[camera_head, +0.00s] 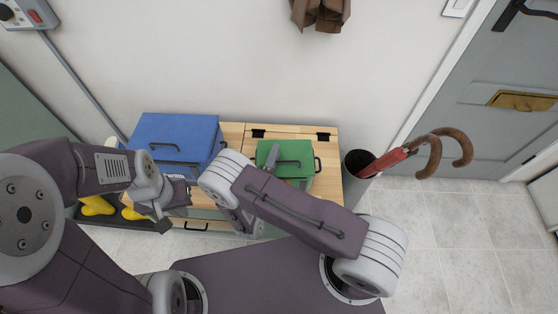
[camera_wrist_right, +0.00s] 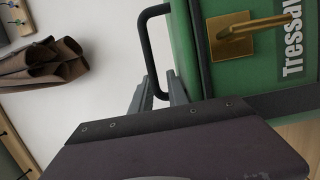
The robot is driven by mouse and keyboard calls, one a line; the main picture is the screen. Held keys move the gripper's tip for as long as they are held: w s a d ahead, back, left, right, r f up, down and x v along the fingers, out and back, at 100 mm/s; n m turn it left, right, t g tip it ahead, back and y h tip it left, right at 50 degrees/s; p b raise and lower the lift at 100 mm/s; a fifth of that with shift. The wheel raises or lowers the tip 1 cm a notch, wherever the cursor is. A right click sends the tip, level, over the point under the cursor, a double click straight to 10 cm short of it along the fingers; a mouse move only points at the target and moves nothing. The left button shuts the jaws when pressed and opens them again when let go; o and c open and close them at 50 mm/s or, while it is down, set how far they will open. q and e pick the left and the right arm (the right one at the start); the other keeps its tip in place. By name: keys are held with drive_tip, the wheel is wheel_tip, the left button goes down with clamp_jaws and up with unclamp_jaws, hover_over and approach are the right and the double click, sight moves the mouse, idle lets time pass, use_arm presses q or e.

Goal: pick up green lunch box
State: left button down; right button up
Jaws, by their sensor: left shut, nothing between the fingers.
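The green lunch box (camera_head: 298,170) stands on the wooden cabinet, with a black handle (camera_head: 289,162) on its lid. In the right wrist view the box's green side (camera_wrist_right: 240,75) shows a brass latch, and its black loop handle (camera_wrist_right: 147,45) stands out from it. My right gripper (camera_head: 270,158) is over the box's left part; in the wrist view its fingers (camera_wrist_right: 160,98) are apart, with the lower end of the handle between them. Whether they touch it I cannot tell. My left gripper (camera_head: 163,218) is shut and empty, low in front of the blue box.
A blue box (camera_head: 178,132) stands left of the green one on the cabinet (camera_head: 233,134). Yellow boots (camera_head: 97,205) are at the lower left. Brown cloth (camera_head: 320,12) hangs on the wall.

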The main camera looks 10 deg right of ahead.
drive_tip(key=shift+w+d, duration=0.2)
drive_tip(key=shift+w, duration=0.15)
drive_tip(key=shift+s+d+r, duration=0.15)
drive_tip(key=shift+s+d, duration=0.05)
drive_tip(key=shift+s, duration=0.05)
clamp_jaws()
idle(0.9)
